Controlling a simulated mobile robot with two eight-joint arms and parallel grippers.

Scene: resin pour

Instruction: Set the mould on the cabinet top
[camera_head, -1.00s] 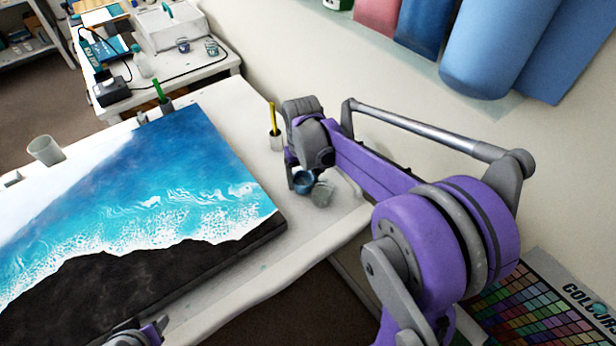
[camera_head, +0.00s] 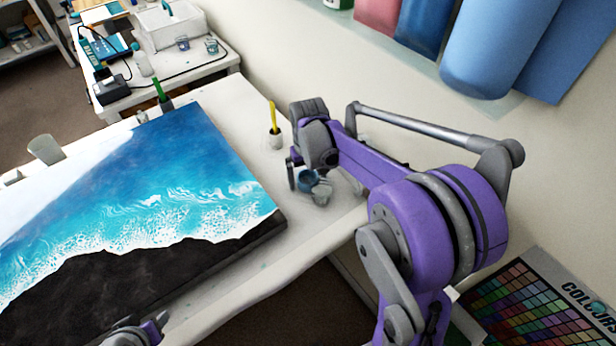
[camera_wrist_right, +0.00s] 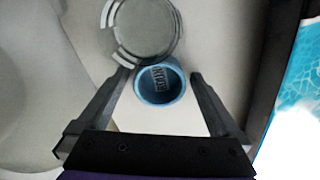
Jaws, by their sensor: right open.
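A small round blue cup-like piece (camera_head: 309,181), open at the top with dark marks inside, stands on the white bench near its right end. It also shows in the right wrist view (camera_wrist_right: 143,88). A round grey, see-through-looking piece (camera_head: 321,193) is beside it; in the wrist view (camera_wrist_right: 142,30) it overlaps the blue piece's edge. I cannot tell which is the mould. My right gripper (camera_wrist_right: 160,76) is open, its fingers on either side of the blue piece. My left gripper (camera_head: 145,334) barely shows at the bottom edge. No cabinet top is identifiable.
A large blue, white and black resin panel (camera_head: 150,215) covers much of the bench. A pot with a yellow-handled tool (camera_head: 275,139) stands behind my right gripper, near the wall. A grey cup (camera_head: 46,150) is at the far left. A colour chart (camera_head: 530,305) is at lower right.

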